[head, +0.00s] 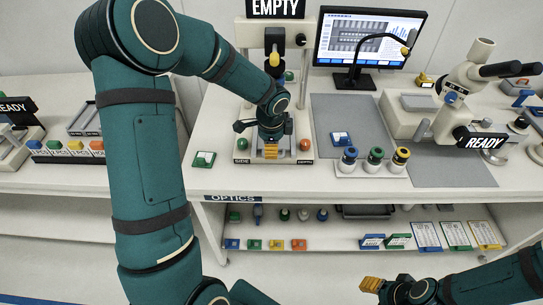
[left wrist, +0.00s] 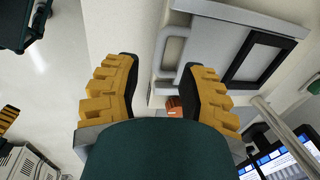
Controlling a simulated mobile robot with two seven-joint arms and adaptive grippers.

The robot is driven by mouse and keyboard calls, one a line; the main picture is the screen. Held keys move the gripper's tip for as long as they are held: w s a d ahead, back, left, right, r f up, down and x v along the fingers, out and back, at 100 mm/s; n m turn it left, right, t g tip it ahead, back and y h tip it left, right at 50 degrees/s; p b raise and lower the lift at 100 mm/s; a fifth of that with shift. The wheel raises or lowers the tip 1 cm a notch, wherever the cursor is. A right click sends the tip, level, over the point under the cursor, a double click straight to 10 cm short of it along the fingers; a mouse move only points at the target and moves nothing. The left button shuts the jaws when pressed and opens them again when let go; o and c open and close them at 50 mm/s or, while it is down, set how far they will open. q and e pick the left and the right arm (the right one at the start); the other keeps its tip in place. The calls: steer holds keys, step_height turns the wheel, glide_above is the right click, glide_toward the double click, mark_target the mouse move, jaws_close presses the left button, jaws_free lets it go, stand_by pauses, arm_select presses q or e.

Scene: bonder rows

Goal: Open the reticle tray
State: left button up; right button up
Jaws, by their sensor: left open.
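In the left wrist view, a pale panel with a dark square frame (left wrist: 258,57) looks like the reticle tray. A white bar handle (left wrist: 172,55) stands out from its near edge. My left gripper (left wrist: 160,66) is open, one yellow finger on either side of the handle. I cannot tell whether either finger touches it.
A green knob (head: 242,144) and a red knob (head: 305,144) flank my left gripper. A monitor (head: 369,38), a microscope (head: 462,85) and several capped bottles (head: 375,160) stand to the right. A lower shelf (head: 310,232) holds small coloured items. The grey mat (head: 352,112) is partly bare.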

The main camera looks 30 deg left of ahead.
arm_select(q)
steer(key=f, duration=0.3)
steer(key=f+b, duration=0.1)
steer(key=f, duration=0.1)
steer(key=shift+w+a+f, duration=0.1)
steer(key=shift+w+a, duration=0.15)
steer(key=shift+w, duration=0.15)
steer(key=shift+c, duration=0.4)
jaws_close()
steer(key=shift+s, duration=0.1)
